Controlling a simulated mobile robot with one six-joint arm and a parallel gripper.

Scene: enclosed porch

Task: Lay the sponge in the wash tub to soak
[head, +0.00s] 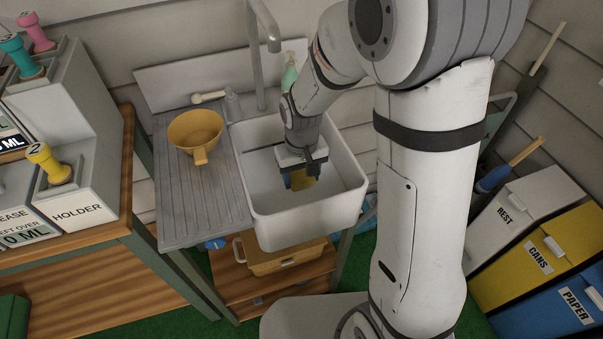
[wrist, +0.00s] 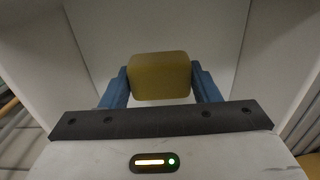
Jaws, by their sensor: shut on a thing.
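The yellow sponge (wrist: 159,77) is between the blue fingers of my gripper (wrist: 160,88) in the wrist view. The fingers press on its left and right sides. In the head view my gripper (head: 301,180) points down inside the white wash tub (head: 262,225), with the sponge (head: 303,178) showing between the fingers. The tub's pale walls surround the gripper in the wrist view. I cannot tell whether the sponge touches the tub's floor. No water is clearly visible in the tub.
A grey ribbed drainboard (head: 190,205) left of the tub bears a yellow handled bowl (head: 196,130). A tall faucet (head: 258,50) and a green bottle (head: 289,75) stand behind the tub. Labelled bins (head: 545,260) stand at right. A wooden shelf unit (head: 125,230) stands at left.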

